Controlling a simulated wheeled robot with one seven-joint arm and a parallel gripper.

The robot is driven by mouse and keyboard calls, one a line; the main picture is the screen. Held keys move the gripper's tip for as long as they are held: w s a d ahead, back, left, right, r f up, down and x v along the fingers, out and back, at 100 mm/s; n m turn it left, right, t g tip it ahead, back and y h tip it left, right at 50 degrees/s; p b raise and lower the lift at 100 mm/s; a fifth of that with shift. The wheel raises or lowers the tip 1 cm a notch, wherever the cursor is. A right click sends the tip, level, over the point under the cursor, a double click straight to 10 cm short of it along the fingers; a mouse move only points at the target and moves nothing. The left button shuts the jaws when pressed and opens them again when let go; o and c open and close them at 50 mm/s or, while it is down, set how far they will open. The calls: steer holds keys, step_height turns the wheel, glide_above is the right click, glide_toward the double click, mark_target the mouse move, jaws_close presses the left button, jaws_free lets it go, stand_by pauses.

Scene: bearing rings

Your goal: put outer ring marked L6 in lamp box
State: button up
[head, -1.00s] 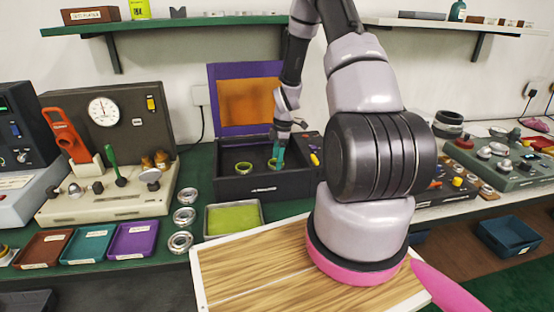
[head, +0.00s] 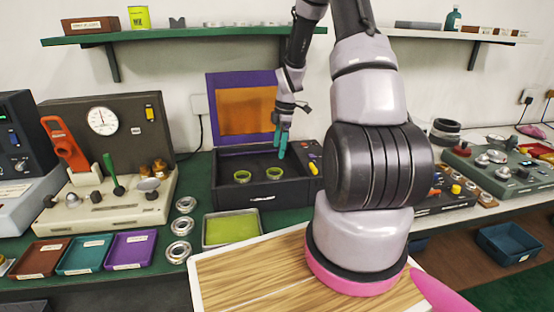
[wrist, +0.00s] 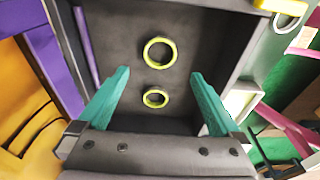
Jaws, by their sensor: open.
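The dark open-topped box (head: 262,196) with the raised purple-and-orange lid (head: 246,108), which I take for the lamp box, stands at the back of the bench. Two yellow-green rings, a left ring (head: 242,176) and a right ring (head: 274,172), lie apart on its floor. The wrist view shows them as an upper ring (wrist: 160,53) and a lower ring (wrist: 155,98). My gripper (head: 281,152) is open and empty above the box floor, near the right ring. Its teal fingers (wrist: 160,75) are apart in the wrist view, touching neither ring. No L6 mark is readable.
Several metal rings (head: 182,226) lie in a column left of a green-lined tray (head: 231,229). Brown, teal and purple trays (head: 130,250) sit at the front left. A gauge device (head: 103,120) stands behind them. The upright lid is close behind my gripper.

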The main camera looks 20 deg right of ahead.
steer(key=s+a+r+m+t, duration=0.1)
steer(key=s+a+r+m, duration=0.15)
steer(key=r, duration=0.55)
steer(key=s+a+r+m+t, duration=0.1)
steer(key=s+r+m, duration=0.3)
steer(key=r, duration=0.4)
steer(key=s+a+r+m+t, duration=0.1)
steer(key=s+a+r+m, duration=0.15)
steer(key=r, duration=0.65)
steer(key=s+a+r+m+t, duration=0.2)
steer(key=s+r+m, duration=0.2)
steer(key=s, duration=0.4)
steer(key=s+a+r+m+t, duration=0.1)
steer(key=s+a+r+m, duration=0.1)
steer(key=s+r+m, duration=0.3)
steer(key=s+m, duration=0.1)
steer(key=s, duration=0.2)
steer(key=shift+s+a+r+m+t, duration=0.2)
steer(key=shift+a+m+t, duration=0.1)
steer(key=shift+m+t, duration=0.1)
